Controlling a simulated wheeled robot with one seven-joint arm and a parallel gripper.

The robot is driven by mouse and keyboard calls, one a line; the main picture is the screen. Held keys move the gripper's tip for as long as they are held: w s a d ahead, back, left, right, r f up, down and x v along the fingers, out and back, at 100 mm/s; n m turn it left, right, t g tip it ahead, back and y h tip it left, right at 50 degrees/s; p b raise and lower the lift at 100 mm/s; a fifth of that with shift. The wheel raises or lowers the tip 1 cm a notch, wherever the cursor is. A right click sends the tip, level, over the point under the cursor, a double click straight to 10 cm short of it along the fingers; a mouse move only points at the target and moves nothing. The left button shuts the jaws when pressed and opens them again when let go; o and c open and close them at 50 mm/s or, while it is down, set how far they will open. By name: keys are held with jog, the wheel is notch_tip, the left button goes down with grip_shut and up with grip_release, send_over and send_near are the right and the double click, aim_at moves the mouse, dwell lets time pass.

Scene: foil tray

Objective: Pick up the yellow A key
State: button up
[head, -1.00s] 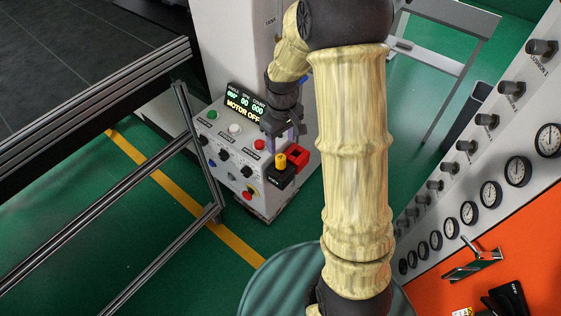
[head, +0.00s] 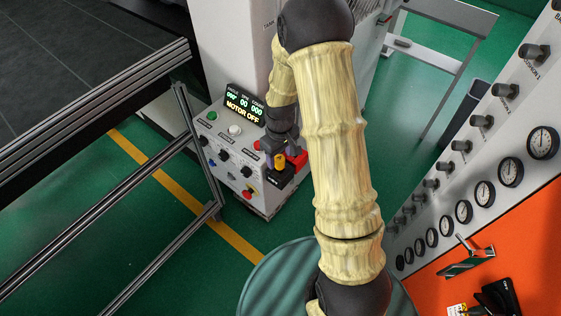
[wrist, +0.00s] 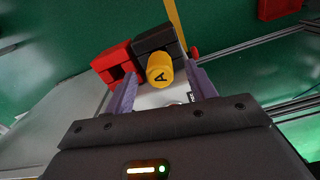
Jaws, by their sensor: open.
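The yellow A key (wrist: 160,72) is a short yellow cylinder with a black letter A on its end. It sits in a black block (wrist: 155,42) on the control box. In the head view the key (head: 280,161) shows just below my gripper (head: 278,148). In the wrist view my gripper (wrist: 161,90) is open, with one purple finger on each side of the key. The key appears between or just beyond the fingertips; I cannot tell whether they touch it.
A red block (wrist: 115,62) stands next to the black block. The control box (head: 233,158) has knobs, buttons and a lit display (head: 243,105) reading MOTOR OFF. A metal rail frame (head: 180,140) stands at left. A gauge panel (head: 470,170) is at right.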

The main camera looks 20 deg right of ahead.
aim_at(280, 167)
jog(key=shift+a+f+p, duration=0.1)
jog(key=shift+f+p, duration=0.25)
jog(key=shift+f, duration=1.1)
jog(key=c, duration=1.1)
